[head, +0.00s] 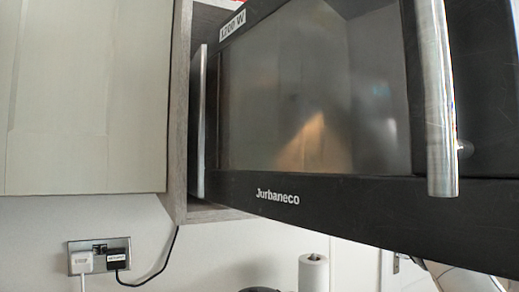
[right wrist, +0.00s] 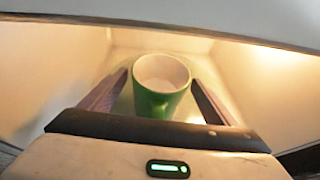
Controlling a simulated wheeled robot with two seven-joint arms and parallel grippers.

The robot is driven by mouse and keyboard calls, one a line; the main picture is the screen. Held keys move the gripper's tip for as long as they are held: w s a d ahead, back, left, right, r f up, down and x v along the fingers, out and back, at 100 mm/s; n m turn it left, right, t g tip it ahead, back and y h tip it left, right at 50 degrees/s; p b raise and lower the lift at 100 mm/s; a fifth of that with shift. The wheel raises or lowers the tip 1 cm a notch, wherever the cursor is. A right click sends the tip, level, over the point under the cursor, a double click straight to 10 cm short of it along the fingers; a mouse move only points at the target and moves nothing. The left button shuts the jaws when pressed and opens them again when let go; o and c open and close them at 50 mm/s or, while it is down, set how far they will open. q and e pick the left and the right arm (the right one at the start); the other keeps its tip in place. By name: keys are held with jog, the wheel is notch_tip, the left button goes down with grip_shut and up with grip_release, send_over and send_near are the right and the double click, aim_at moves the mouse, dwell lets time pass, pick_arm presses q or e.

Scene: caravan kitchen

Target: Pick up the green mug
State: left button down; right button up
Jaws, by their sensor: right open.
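The green mug (right wrist: 158,103) stands upright in a pale, warmly lit space in the right wrist view. My right gripper (right wrist: 159,78) is open, with one finger on each side of the mug. There seems to be a small gap on both sides, though contact is hard to judge. The near base of the mug is partly hidden by my gripper's body. The mug and both grippers are out of sight in the head view.
A black microwave door (head: 310,100) with a silver handle (head: 437,95) fills much of the head view. A closed pale cupboard (head: 85,95) is at the left. Below are a socket with plugs (head: 99,256) and a paper roll (head: 313,273). Pale walls enclose the mug's space.

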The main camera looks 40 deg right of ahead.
jog(key=shift+w, duration=0.1)
jog(key=c, duration=1.5)
jog(key=shift+c, duration=0.6)
jog(key=shift+r, duration=0.2)
